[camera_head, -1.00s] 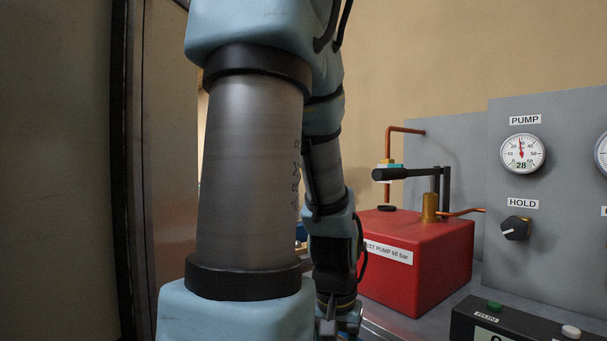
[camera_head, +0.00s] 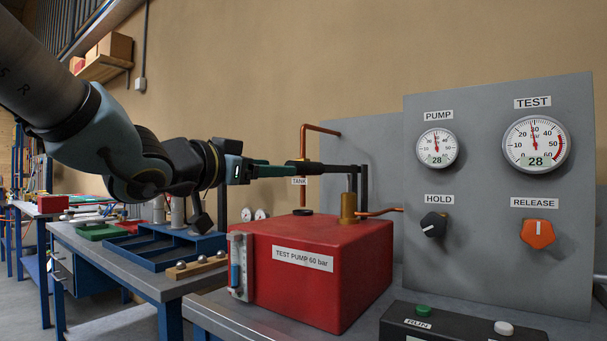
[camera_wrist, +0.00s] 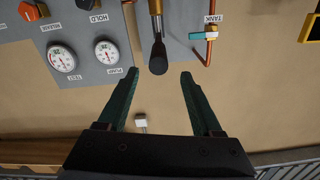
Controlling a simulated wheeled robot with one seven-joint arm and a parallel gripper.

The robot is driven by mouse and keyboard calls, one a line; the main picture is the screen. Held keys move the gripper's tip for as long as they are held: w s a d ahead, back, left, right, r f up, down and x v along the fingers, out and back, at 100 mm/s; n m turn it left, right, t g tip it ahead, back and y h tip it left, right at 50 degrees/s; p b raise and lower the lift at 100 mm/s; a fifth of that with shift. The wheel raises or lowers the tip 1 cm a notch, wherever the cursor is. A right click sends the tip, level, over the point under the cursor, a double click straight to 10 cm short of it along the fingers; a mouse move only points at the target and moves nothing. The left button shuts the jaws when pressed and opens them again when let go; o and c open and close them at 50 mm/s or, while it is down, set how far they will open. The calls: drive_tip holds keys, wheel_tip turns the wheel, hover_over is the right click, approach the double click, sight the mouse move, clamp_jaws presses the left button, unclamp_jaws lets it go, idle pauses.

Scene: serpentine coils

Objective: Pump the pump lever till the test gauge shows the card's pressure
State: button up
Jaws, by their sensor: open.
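The black pump lever (camera_head: 332,167) lies about level above the red test pump (camera_head: 340,240). My gripper (camera_head: 287,169) is at the lever's free end, pointing along it. In the wrist view my gripper (camera_wrist: 160,73) is open, with the end of the lever (camera_wrist: 158,58) between the fingertips and a gap at each side. The test gauge (camera_head: 535,144) on the grey panel shows 28, and it also shows in the wrist view (camera_wrist: 62,58). The pump gauge (camera_head: 437,148) shows 28 too. I see no card.
The black HOLD knob (camera_head: 434,225) and orange RELEASE knob (camera_head: 538,233) are below the gauges. A black box (camera_head: 455,325) with green and white buttons stands in front. A copper pipe (camera_head: 303,140) with the TANK label rises behind the pump. A workbench (camera_head: 150,270) is at left.

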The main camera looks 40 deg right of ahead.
sight(305, 169)
drive_tip(key=x, duration=1)
drive_tip(key=shift+d+p, duration=0.3)
drive_tip(key=shift+d, duration=0.05)
drive_tip(key=shift+c, duration=0.4)
clamp_jaws()
idle(0.5)
